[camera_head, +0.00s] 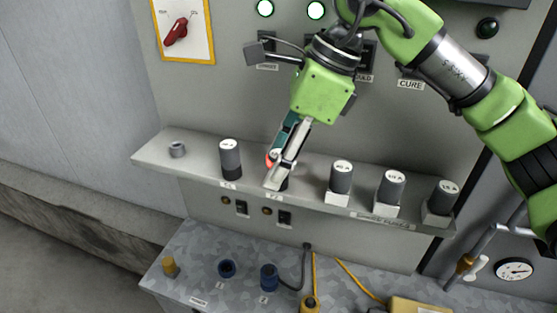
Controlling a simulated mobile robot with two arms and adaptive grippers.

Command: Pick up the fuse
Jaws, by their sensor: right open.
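Several grey cylindrical fuses with white tops stand on a grey shelf (310,198). One fuse (230,158) stands in a dark base left of my right gripper. Three more stand in pale holders to its right: one fuse (341,177), another fuse (390,187) and the rightmost fuse (441,198). My right gripper (277,172) is open and points down over the shelf between the left fuse and these three. Its fingers largely hide a dark thing at the shelf there; I cannot tell whether that is a fuse or an empty socket. My left gripper is not in view.
Behind is a panel with a red rotary switch (176,32) and lit round lamps. Below, a metal bench (205,275) carries blue connectors (269,277) and cables. A gauge (514,270) is at lower right.

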